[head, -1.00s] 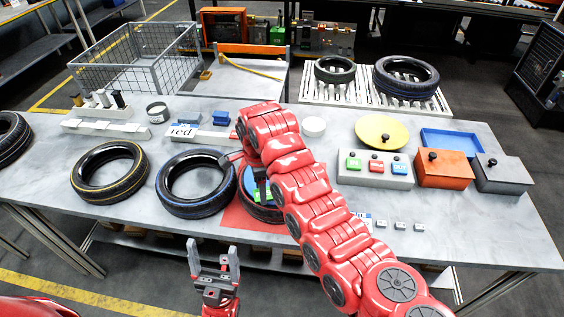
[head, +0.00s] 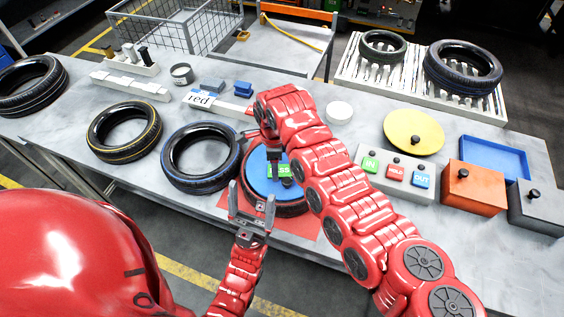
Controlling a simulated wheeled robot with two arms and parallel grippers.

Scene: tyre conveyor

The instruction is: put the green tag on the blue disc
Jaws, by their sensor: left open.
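The blue disc (head: 260,178) with a dark knob fills the middle of a tyre (head: 290,210) on a red mat (head: 309,226). The green tag (head: 279,171), with partly hidden white lettering, shows over the disc beside the knob. I cannot tell for certain whether it rests flat on it. My left gripper (head: 252,194) is open and empty, with its fingertips at the tyre's near left side. My right arm reaches over from the right and ends above the tyre's far side.
A blue-striped tyre (head: 170,164) and a yellow-striped tyre (head: 94,137) lie to the left. To the right are a button box (head: 370,184), a yellow disc (head: 414,127), an orange box (head: 474,202) and a blue tray (head: 520,173). A white roller rack (head: 415,90) stands behind.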

